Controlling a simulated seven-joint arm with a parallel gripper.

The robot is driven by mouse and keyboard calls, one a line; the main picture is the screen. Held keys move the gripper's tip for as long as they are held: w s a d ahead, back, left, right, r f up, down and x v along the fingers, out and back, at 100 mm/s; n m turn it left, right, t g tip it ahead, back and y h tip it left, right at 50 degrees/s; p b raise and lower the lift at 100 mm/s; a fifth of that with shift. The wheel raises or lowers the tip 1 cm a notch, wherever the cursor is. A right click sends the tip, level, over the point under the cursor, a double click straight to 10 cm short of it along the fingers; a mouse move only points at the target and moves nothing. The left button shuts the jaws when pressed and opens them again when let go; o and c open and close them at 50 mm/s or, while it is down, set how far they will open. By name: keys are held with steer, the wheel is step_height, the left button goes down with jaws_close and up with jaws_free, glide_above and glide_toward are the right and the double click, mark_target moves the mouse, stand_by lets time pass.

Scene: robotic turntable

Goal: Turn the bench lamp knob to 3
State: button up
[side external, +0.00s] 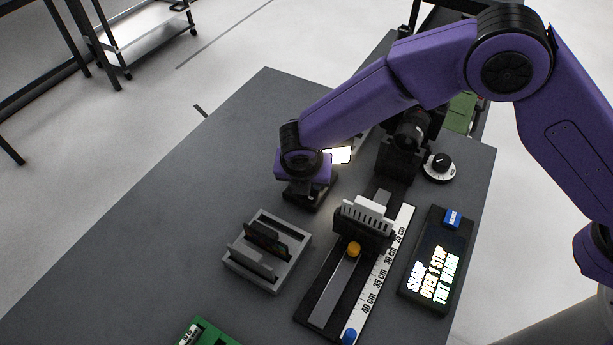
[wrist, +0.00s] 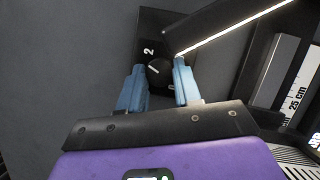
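The lamp knob (wrist: 159,75) is black and round with a pale pointer line, on a dark box (wrist: 150,22). The pointer line slants to the upper left, roughly toward the 2. In the side external view my gripper (side external: 303,190) is low over the dark box, and the knob is hidden. A bright lamp panel (side external: 339,155) glows behind my wrist.
A lit display (side external: 434,262), a white-and-black dial (side external: 440,166) and a grey slotted holder (side external: 265,283) are nearby. The table's left is clear.

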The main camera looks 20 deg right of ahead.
steer(key=shift+m, duration=0.3)
steer(key=m, duration=0.2)
steer(key=m+g+h, duration=0.1)
steer(key=m, duration=0.1)
steer(key=shift+a+h, duration=0.2)
steer(key=shift+h, duration=0.1)
steer(key=m+g, duration=0.1)
steer(key=m, duration=0.4)
steer(key=shift+w+g+h, duration=0.2)
steer(key=shift+g+h, duration=0.2)
steer(key=m+g, duration=0.1)
steer(key=m, duration=0.3)
steer(key=shift+w+a+g, duration=0.1)
steer(key=shift+w+g, duration=0.05)
steer(key=shift+g, duration=0.25)
steer(key=shift+w+m+g, duration=0.1)
steer(key=shift+m+g, duration=0.35)
steer(key=shift+m, duration=0.9)
steer(key=shift+w+m+g, duration=0.1)
steer(key=shift+m+g, duration=0.35)
steer(key=shift+m, duration=0.9)
steer(key=o, duration=1)
steer(key=shift+o, duration=0.2)
